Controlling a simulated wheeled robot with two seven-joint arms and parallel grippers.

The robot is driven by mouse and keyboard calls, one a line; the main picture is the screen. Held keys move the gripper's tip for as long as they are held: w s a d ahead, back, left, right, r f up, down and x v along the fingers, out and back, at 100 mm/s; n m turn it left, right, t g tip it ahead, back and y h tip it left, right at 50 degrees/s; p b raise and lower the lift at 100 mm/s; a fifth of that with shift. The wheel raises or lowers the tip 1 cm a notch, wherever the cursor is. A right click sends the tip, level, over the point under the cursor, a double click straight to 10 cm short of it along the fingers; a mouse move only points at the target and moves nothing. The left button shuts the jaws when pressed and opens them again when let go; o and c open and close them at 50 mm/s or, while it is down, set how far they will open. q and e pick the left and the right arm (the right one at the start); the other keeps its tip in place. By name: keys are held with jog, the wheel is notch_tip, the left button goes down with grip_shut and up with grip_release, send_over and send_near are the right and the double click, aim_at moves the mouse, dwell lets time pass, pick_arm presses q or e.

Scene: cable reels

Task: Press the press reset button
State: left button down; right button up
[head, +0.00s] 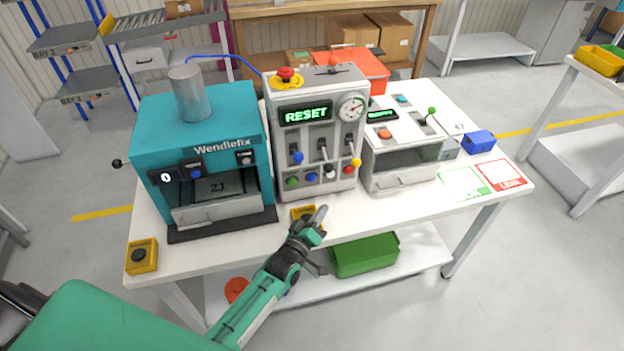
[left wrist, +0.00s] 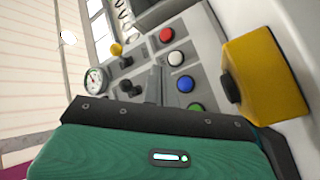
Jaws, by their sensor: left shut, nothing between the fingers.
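A teal press marked Wendlefix (head: 205,118) stands on the white table. A yellow box with a black button (head: 142,256) sits at the table's left front corner. A second yellow button box (head: 301,213) sits before the grey control cabinet (head: 318,175), whose display reads RESET (head: 306,114). I cannot tell from any label which button is the press reset. My left gripper (head: 320,214) is shut and empty, just right of the second box, partly covering it. The left wrist view shows a yellow box (left wrist: 265,75) close up, its black button (left wrist: 230,88) facing left. My right gripper is out of view.
The cabinet has a red mushroom knob (head: 285,73), levers and a row of coloured buttons (head: 311,178). A grey machine (head: 400,150) stands to its right. A blue block (head: 479,141) and two printed cards (head: 463,183) lie further right. A green bin (head: 365,254) is below.

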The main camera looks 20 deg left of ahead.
aim_at(312, 178)
pick_arm(q)
jog(key=w+a+b, duration=0.1)
jog(key=w, duration=0.1)
jog(key=w+a+b, duration=0.2)
jog(key=w+a, duration=0.1)
jog(key=shift+w+f, duration=0.15)
jog(key=shift+w, duration=0.2)
jog(key=shift+w+a+b, duration=0.3)
jog(key=shift+w+a, duration=0.1)
jog(key=shift+w, duration=0.3)
jog(key=shift+w+a, duration=0.1)
dwell(0.7)
dwell(0.6)
jog(key=shift+w+a, duration=0.25)
jog(key=shift+w, duration=0.1)
